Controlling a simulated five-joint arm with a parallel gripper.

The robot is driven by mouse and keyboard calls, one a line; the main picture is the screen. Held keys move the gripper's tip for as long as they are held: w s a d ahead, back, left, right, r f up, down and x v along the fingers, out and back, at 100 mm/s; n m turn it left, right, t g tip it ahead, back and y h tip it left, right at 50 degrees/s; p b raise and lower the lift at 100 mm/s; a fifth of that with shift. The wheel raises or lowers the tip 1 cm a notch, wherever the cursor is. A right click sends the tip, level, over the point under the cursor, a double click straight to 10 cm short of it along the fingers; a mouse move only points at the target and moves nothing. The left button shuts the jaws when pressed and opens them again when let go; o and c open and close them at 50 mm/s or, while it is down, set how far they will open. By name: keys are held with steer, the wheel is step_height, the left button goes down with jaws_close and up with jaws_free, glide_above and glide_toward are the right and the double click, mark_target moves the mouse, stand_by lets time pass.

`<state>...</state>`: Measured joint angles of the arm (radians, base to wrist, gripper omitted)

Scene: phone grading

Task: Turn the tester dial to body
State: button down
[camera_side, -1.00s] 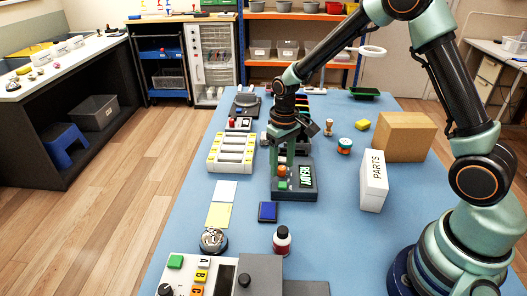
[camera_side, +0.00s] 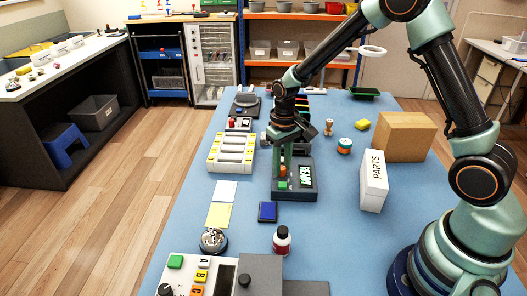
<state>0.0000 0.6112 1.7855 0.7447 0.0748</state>
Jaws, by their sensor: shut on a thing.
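The tester (camera_side: 306,193) is a dark grey box on the blue table, with a lit display (camera_side: 306,176) reading READY. My gripper (camera_side: 282,170) points straight down over the left part of the tester, its fingers low at the top face. It is shut on the tester dial, which is mostly hidden by the fingers, so its setting cannot be read. Small orange and green parts (camera_side: 282,184) show just in front of the fingers.
A white PARTS box (camera_side: 374,181) and a cardboard box (camera_side: 404,137) stand to the right. A white slotted tray (camera_side: 231,152) lies to the left. A blue pad (camera_side: 268,212) and a red-labelled bottle (camera_side: 282,240) are in front. Table between tester and PARTS box is clear.

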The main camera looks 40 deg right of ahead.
mark_target(282, 168)
steer(key=m, duration=0.3)
steer(key=shift+m, duration=2.4)
steer(key=c, duration=0.7)
jaws_free()
steer(key=shift+o, duration=0.2)
steer(key=shift+r, duration=0.1)
step_height(282, 168, up, 12)
